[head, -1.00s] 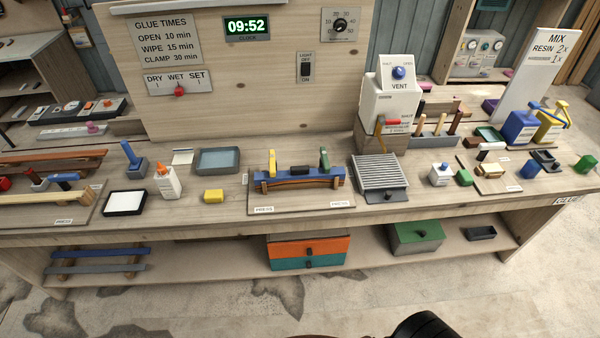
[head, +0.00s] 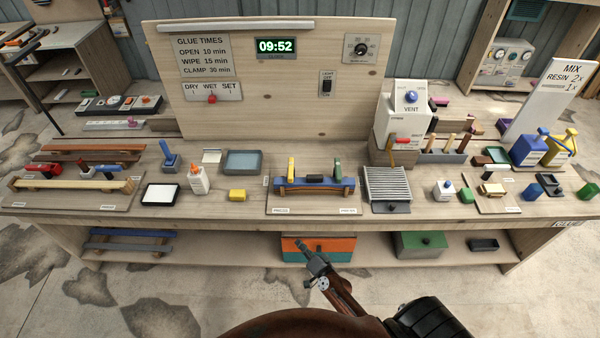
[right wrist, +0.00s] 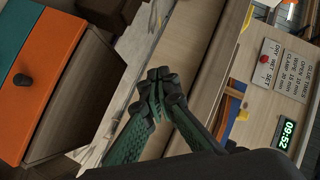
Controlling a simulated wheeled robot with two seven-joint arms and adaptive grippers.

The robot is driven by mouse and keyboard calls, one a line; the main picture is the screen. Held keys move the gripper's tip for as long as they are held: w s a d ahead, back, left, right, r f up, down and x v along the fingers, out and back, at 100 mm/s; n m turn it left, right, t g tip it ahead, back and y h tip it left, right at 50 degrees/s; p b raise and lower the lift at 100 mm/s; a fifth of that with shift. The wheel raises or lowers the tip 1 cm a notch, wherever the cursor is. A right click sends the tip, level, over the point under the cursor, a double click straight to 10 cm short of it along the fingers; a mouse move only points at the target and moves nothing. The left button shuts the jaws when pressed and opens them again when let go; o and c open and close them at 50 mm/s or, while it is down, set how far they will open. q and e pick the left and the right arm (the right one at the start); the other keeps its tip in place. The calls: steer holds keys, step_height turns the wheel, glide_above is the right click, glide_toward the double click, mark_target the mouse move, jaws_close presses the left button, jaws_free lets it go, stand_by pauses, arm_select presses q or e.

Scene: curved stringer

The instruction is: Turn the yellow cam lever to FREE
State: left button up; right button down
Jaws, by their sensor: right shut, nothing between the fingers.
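The yellow lever (head: 291,168) stands upright at the left end of a blue bar (head: 315,182) on a small board in the middle of the bench. A similar green lever (head: 337,171) stands at the right end, and a dark block (head: 314,179) sits between them. The small labels on the board's front edge are too small to read surely, and I cannot make out FREE. My right gripper (head: 302,248) is in front of the bench, below its top edge and apart from the levers. In the right wrist view its green fingers (right wrist: 160,78) are together and empty. My left gripper is not in view.
The bench's front edge (head: 230,219) lies between my right gripper and the levers. A grey ribbed rack (head: 387,184) is right of the board, and a yellow block (head: 237,195) is left of it. An orange and teal drawer box (head: 345,250) sits on the lower shelf.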

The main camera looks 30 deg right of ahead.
steer(key=w+r+m+t+p, duration=0.2)
steer(key=w+r+m, duration=0.15)
steer(key=r, duration=1.15)
steer(key=m+h+p, duration=0.2)
steer(key=m+h, duration=0.4)
steer(key=m, duration=0.1)
glide_toward(299, 183)
steer(key=r, duration=0.2)
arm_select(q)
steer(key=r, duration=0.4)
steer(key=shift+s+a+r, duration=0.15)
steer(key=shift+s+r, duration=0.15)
arm_select(e)
steer(key=b+x, duration=0.1)
steer(key=x, duration=0.9)
steer(key=shift+r+b, duration=0.1)
steer(key=shift+b, duration=0.25)
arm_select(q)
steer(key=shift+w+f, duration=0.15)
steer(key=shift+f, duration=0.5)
